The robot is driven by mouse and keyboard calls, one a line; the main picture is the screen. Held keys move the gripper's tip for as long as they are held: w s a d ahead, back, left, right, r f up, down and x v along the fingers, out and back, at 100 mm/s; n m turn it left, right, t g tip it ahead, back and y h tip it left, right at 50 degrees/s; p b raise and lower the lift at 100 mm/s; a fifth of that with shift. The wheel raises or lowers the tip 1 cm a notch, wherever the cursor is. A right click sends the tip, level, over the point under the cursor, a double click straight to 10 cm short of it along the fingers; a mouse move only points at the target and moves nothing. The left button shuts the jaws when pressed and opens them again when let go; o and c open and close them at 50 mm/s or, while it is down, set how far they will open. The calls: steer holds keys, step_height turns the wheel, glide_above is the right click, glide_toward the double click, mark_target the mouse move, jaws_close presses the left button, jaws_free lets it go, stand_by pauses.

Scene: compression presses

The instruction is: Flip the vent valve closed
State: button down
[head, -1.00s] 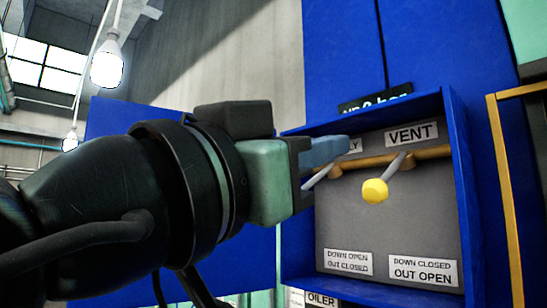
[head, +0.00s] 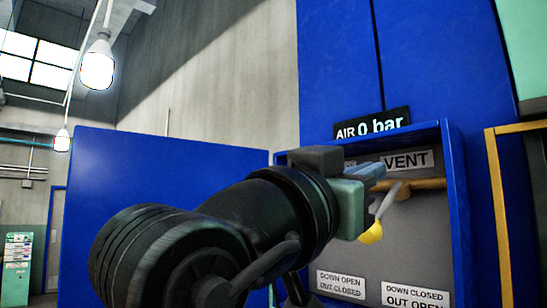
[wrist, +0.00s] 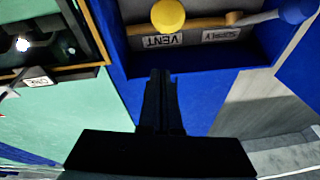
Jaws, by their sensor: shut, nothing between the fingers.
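The vent valve has a grey lever with a yellow knob (head: 371,232) under the VENT label (head: 407,160). The lever stands out from the brass pipe toward me, slanting down to the left in the head view. My gripper (head: 378,170) is shut and empty in front of the panel, above and left of the knob in that view, and partly covers it. In the upside-down wrist view, the shut dark fingers (wrist: 160,76) point toward the yellow knob (wrist: 168,15), with a visible gap between. I cannot judge the depth of that gap.
The supply valve's blue knob (wrist: 297,10) stands beside the vent knob in the wrist view. The blue box wall (head: 456,215) encloses the panel. Lower labels include DOWN CLOSED, OUT OPEN (head: 415,297). A sign (head: 372,127) reads AIR 0 bar.

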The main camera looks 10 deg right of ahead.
mark_target(384, 206)
steer(key=shift+w+d+f+p, duration=0.45)
steer(key=shift+w+f, duration=0.2)
steer(key=shift+f, duration=0.15)
steer(key=shift+w+d+f+p, duration=0.3)
steer(key=shift+w+d+f, duration=0.25)
steer(key=shift+f, duration=0.25)
steer(key=shift+a, duration=0.1)
